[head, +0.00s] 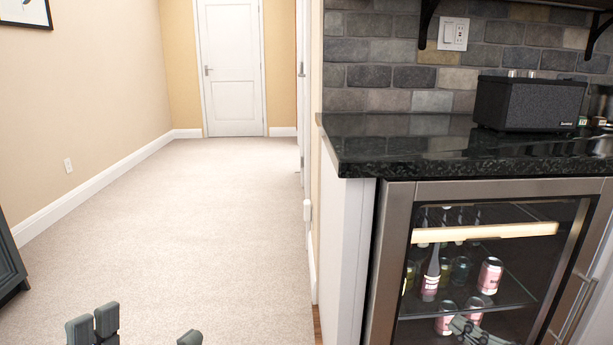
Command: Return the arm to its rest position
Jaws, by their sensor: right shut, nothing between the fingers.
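My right gripper (478,331) shows at the bottom edge in the head view, in front of the lower glass of the drinks fridge. It is shut and holds nothing. Only its tip area shows; the rest of it and its arm are below the picture. My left gripper (142,331) shows at the bottom left over the carpet. Its dark fingertips are wide apart, with nothing seen between them. Both arms are out of view.
The glass-door drinks fridge (392,265) holds cans and bottles under a black counter (400,150). A black speaker (528,104) stands on the counter. A dark furniture edge (10,258) is at the left. Carpet (190,220) is clear towards a white door (232,70).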

